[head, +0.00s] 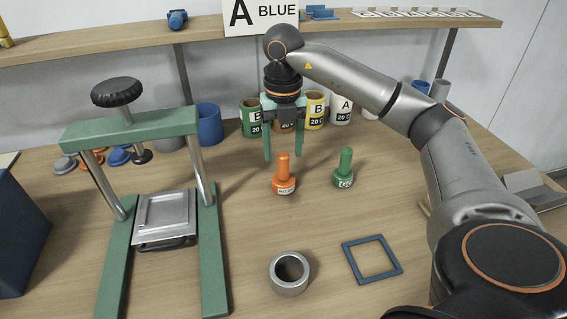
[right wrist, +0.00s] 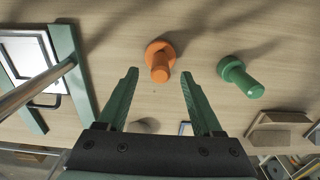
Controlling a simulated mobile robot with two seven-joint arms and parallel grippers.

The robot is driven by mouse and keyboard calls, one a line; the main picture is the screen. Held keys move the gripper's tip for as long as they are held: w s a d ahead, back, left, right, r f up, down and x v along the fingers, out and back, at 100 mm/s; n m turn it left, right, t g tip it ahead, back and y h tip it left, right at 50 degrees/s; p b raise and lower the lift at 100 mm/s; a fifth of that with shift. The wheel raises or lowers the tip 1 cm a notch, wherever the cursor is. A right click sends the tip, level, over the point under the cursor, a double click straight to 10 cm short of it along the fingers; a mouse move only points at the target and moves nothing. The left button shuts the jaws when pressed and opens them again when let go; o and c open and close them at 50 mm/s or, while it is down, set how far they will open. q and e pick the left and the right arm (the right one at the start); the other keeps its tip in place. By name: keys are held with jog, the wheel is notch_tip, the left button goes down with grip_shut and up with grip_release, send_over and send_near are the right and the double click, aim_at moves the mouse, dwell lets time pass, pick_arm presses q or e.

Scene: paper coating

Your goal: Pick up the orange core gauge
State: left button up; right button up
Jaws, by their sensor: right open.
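The orange core gauge (head: 283,178) stands upright on the wooden table, with a wide labelled base and a narrow stem. It also shows in the right wrist view (right wrist: 160,60), just beyond and between the fingertips. My right gripper (head: 283,157) points down above and slightly behind the orange gauge in the head view. Its two green fingers are spread, with nothing between them. In the right wrist view the open fingers (right wrist: 160,75) show from behind. My left gripper is not in view.
A green gauge (head: 344,172) stands right of the orange one. A green-framed press (head: 130,130) stands at left. A metal ring (head: 290,285) and a blue square frame (head: 396,272) lie in front. Labelled cans (head: 314,112) stand behind, under a shelf (head: 130,41).

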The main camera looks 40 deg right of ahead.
aim_at(283, 165)
notch_tip(283, 165, down, 5)
jog(key=shift+f, duration=0.15)
grip_shut()
dwell(0.6)
